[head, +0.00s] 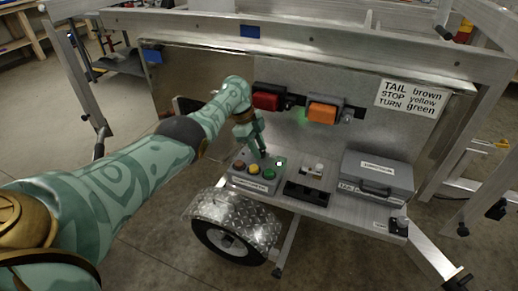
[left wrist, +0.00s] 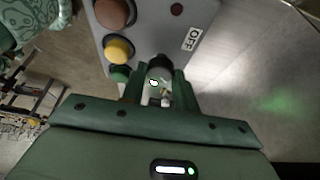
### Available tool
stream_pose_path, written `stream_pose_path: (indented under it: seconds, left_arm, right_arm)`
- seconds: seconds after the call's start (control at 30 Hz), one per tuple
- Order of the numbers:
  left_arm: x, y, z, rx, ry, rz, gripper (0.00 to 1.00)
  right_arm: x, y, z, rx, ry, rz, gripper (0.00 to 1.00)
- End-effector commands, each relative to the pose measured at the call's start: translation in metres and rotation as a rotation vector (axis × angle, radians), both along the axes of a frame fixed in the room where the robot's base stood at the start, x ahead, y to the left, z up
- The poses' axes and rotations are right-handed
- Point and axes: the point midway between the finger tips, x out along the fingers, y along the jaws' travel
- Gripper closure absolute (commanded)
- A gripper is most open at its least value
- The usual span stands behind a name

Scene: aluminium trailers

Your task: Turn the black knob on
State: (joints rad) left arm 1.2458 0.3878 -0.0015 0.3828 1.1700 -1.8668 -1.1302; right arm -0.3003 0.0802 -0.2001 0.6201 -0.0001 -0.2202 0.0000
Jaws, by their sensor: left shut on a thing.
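My left gripper (head: 262,154) reaches down to the back of the box. In the left wrist view its fingers (left wrist: 159,88) are shut around the black knob (left wrist: 160,65), which is partly hidden between them. A white OFF label (left wrist: 191,39) is beside the knob, and a small dark red light (left wrist: 176,9) is on the box. I cannot tell the knob's turn angle. My right gripper is not in view.
A red lamp (head: 268,97) and an orange lamp (head: 323,111) are on the metal panel above. A small switch unit (head: 312,172) and a grey case (head: 377,173) stand right of the box. A wheel under a diamond-plate fender (head: 235,215) is below.

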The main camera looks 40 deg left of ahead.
Motion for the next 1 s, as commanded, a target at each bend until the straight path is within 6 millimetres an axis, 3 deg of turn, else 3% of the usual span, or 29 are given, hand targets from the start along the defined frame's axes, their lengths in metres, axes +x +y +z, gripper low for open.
stream_pose_path:
  seconds: [0.43, 0.47, 0.5, 0.53, 0.83, 1.0]
  left_arm:
    - [-0.002, 0.0, -0.002, 0.003, 0.007, -0.011, 0.93]
    - [-0.002, 0.0, -0.003, 0.003, 0.007, -0.011, 0.65]
    - [-0.002, 0.0, -0.002, 0.003, 0.006, -0.011, 0.53]
    - [-0.002, 0.0, -0.002, 0.003, 0.006, -0.011, 0.48]
    - [-0.001, 0.001, 0.001, 0.002, 0.002, -0.009, 0.48]
    - [-0.002, 0.009, 0.025, 0.002, -0.003, -0.008, 0.48]
  right_arm:
    - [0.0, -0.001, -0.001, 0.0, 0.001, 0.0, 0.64]
    - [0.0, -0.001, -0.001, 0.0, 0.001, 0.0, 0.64]
    - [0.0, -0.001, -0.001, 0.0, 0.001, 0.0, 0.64]
    - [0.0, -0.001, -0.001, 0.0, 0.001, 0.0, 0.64]
    - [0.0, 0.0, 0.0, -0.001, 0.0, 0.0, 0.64]
    - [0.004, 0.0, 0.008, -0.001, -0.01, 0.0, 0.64]
